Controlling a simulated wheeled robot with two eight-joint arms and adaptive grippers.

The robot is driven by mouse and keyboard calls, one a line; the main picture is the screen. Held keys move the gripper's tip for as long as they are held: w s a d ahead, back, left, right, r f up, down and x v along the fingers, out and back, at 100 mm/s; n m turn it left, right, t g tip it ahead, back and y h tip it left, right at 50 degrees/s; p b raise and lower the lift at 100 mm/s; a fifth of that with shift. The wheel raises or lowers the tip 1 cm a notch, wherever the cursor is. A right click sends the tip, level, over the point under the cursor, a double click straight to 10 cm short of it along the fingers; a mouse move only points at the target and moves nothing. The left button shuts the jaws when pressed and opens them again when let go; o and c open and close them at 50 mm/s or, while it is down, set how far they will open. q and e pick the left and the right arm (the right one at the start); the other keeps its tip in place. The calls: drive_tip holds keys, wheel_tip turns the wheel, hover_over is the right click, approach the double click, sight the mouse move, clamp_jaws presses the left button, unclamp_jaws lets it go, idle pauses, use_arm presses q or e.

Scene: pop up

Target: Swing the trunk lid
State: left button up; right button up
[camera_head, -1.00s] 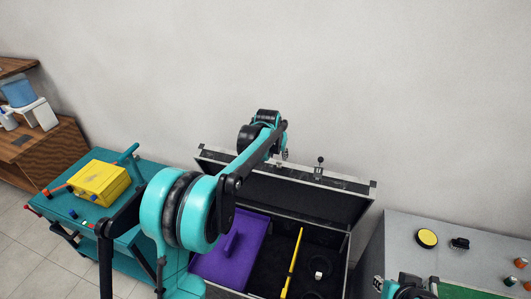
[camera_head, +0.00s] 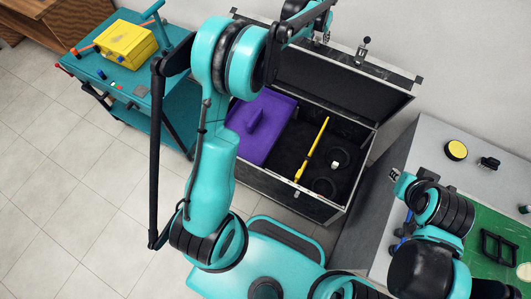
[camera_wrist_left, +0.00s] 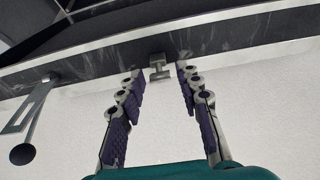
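The trunk (camera_head: 290,200) is a black case with metal edging. Its lid (camera_head: 335,85) stands raised at the back, dark inside facing me. A latch with a ball knob (camera_head: 363,47) stands at the lid's upper edge. My left gripper (camera_head: 324,28) is at that edge, left of the knob. In the left wrist view the left gripper (camera_wrist_left: 157,80) is open, its two purple-padded fingers on either side of a small metal catch (camera_wrist_left: 158,68) on the lid's edge. I see no clear contact. My right arm is at the right; its fingers are not clear.
The trunk holds a purple panel (camera_head: 262,125) and a yellow bar (camera_head: 312,150). A teal cart (camera_head: 135,100) with a yellow box (camera_head: 125,42) stands left. A grey table (camera_head: 430,150) with a green mat (camera_head: 490,225) stands right. The wall is close behind the lid.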

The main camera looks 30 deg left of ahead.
sight(313, 54)
use_arm(q)
drive_tip(key=shift+w, duration=0.1)
drive_tip(key=c, duration=0.7)
drive_tip(key=shift+s+f+b, duration=0.25)
drive_tip(key=shift+s+f, duration=0.05)
drive_tip(key=shift+s, duration=0.55)
drive_tip(key=shift+s+f+b, duration=0.2)
drive_tip(key=shift+s+f, duration=0.1)
drive_tip(key=shift+s, duration=0.5)
drive_tip(key=shift+s+f+b, duration=0.25)
drive_tip(key=shift+s+f, duration=0.05)
drive_tip(key=shift+s, duration=0.55)
drive_tip(key=s+f+b, duration=0.2)
drive_tip(key=s+f, duration=0.2)
drive_tip(key=s, duration=0.5)
drive_tip(key=shift+s+a, duration=0.15)
drive_tip(key=shift+s, duration=0.15)
